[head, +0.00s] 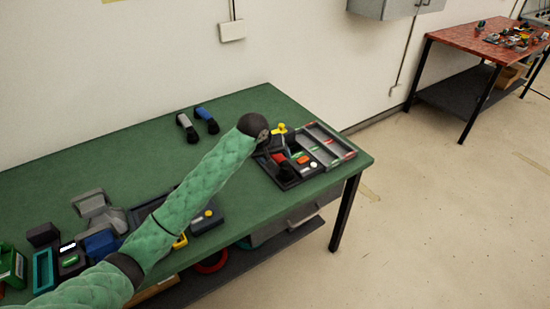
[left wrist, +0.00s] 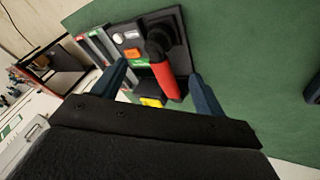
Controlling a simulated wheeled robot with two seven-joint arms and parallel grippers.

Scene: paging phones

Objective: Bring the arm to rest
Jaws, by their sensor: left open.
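My left arm in its green padded sleeve reaches over the green table in the head view. My left gripper (left wrist: 160,70) is open in the left wrist view, with its two blue-grey fingers apart. A red handset (left wrist: 160,66) with a black end shows between the fingers, on a dark phone base (left wrist: 133,22). I cannot tell whether the fingers touch it. My right gripper is in neither view.
A grey tray (head: 333,150) lies right of the phone base. A grey handset (head: 187,128) and a blue handset (head: 207,120) lie near the wall. Several devices crowd the table's left front. The table's middle (head: 130,150) is clear. A red-topped table (head: 470,38) stands far right.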

